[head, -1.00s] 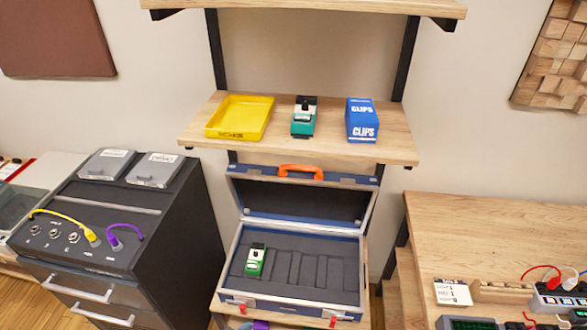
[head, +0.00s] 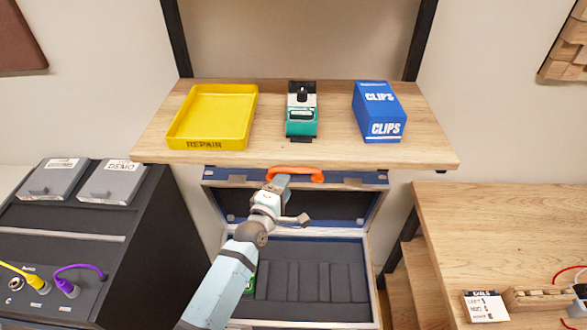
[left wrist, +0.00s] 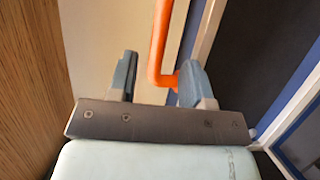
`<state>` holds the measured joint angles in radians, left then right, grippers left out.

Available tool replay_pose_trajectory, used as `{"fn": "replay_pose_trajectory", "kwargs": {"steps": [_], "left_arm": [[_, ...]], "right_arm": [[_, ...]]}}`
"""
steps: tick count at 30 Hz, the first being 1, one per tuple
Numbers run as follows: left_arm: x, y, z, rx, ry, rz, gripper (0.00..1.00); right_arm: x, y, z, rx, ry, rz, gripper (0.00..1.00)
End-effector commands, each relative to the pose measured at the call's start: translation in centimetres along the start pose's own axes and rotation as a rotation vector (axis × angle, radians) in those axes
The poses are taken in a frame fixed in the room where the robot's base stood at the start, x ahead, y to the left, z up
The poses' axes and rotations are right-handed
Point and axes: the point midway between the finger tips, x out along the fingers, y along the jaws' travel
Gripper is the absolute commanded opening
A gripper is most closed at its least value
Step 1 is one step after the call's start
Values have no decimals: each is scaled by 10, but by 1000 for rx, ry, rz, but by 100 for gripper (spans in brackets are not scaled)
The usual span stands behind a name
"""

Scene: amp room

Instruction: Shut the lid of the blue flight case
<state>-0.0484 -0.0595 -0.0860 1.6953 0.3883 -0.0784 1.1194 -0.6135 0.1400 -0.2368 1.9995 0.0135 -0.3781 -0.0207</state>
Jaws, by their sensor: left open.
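The blue flight case (head: 374,290) stands open below the shelf, its dark foam-lined bottom facing up. Its lid (head: 345,205) stands raised at the back, with an orange handle (head: 308,174) on its top edge. My left gripper (head: 281,181) is at the left part of this handle and open. In the left wrist view the handle (left wrist: 161,45) reaches down between the open fingers (left wrist: 157,78), closer to the right one. I cannot tell whether they touch. My arm hides part of the case and most of a green pedal (head: 250,282) inside it. My right gripper is not in view.
The wooden shelf (head: 330,152) hangs just above the lid, carrying a yellow REPAIR tray (head: 171,135), a teal pedal (head: 301,122) and a blue CLIPS box (head: 380,110). A dark cabinet (head: 150,250) stands left and a wooden bench (head: 490,235) right.

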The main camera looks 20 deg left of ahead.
Motion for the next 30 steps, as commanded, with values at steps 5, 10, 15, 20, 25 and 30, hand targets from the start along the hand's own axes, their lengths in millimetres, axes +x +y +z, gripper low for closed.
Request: {"fn": "replay_pose_trajectory", "kwargs": {"steps": [5,10,15,20,25,30], "left_arm": [[38,1,0,1,-1,-1,46],[60,0,0,2,0,0,46],[70,0,0,3,0,-1,46],[72,-1,0,3,0,-2,46],[71,-1,0,3,0,-2,34],[71,-1,0,3,0,-2,0]], "right_arm": [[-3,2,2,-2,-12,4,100],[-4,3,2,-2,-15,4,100],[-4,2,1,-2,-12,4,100],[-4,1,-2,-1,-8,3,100],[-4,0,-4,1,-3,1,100],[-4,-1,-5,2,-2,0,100]]}}
